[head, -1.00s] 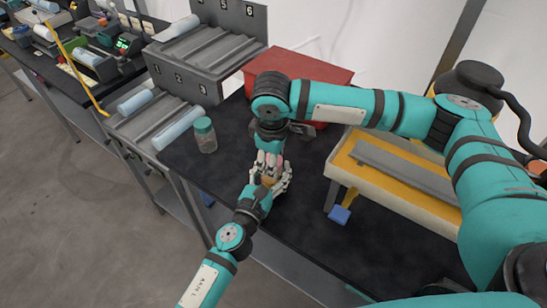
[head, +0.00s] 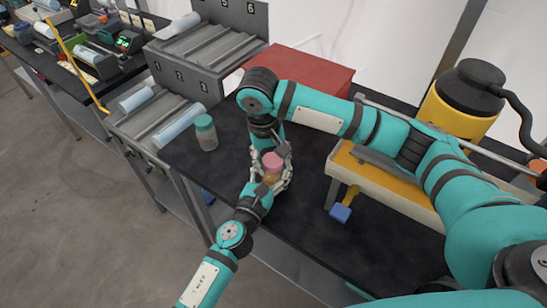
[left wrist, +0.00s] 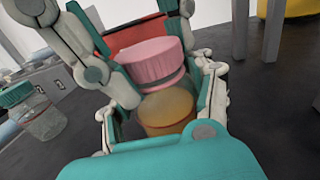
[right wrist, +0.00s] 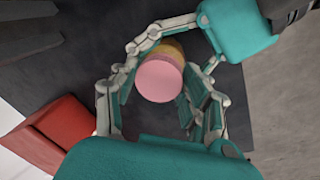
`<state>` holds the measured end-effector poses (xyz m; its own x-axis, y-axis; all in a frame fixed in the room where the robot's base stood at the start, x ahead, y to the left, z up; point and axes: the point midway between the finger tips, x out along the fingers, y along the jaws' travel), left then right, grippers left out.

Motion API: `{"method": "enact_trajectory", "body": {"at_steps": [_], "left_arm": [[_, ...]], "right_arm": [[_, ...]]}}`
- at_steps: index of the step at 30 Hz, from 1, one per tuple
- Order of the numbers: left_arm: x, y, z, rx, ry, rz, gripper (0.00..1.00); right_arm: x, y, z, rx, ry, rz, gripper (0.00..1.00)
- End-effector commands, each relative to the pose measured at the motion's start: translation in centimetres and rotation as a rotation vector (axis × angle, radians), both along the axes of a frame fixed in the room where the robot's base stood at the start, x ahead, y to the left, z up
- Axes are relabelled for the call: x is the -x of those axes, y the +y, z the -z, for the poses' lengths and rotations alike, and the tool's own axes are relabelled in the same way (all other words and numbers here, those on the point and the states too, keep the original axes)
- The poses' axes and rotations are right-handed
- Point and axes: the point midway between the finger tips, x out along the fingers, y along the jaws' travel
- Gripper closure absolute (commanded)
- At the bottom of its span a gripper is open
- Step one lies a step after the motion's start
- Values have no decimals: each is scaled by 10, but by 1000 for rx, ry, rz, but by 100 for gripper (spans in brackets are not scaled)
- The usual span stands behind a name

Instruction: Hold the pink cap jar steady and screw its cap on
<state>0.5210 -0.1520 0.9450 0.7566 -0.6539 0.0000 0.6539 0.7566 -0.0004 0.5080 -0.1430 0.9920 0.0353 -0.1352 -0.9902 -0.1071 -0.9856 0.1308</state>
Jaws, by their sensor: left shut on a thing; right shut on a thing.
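The pink cap (head: 272,160) sits at the top of the jar (head: 270,176), which has amber contents. In the left wrist view the cap (left wrist: 152,62) looks slightly tilted against the jar (left wrist: 166,110), with a dark band between them; I cannot tell if it is threaded. My left gripper (left wrist: 163,112) is shut around the jar body from the near side, holding it upright. My right gripper (right wrist: 160,92) comes from the far side and is shut on the pink cap (right wrist: 158,82). Its fingers partly hide the jar's neck.
A jar with a teal cap (head: 205,132) stands to the left on the dark table (head: 300,225). A red bin (head: 305,75) is behind. A cream and yellow stand (head: 400,190) and a blue block (head: 340,213) are to the right. Grey roller racks (head: 190,95) stand at the back left.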

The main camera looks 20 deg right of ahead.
Motion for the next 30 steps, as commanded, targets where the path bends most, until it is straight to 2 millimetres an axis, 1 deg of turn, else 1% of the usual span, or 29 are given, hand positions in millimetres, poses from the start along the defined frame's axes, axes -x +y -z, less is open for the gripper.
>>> {"method": "enact_trajectory", "body": {"at_steps": [1,3,5,14,15,19,27,30], "left_arm": [[0,2,5,-8,6,-3,100],[0,2,6,-9,6,-3,100],[0,2,6,-8,6,-3,100],[0,2,6,-8,6,-4,100],[0,2,6,-9,7,-4,100],[0,2,6,-9,7,-4,100],[0,2,6,-9,6,-3,100],[1,2,6,-9,6,-3,100]], "right_arm": [[-1,1,0,-3,0,73,77],[0,0,0,-2,2,146,77],[-1,0,0,-2,0,180,77],[-1,-1,-1,0,-1,192,77],[-1,-1,-1,0,-1,192,49],[-1,-1,0,-1,-1,190,32],[-1,0,-1,-2,0,188,31],[-1,0,-5,-3,-1,188,31]]}}
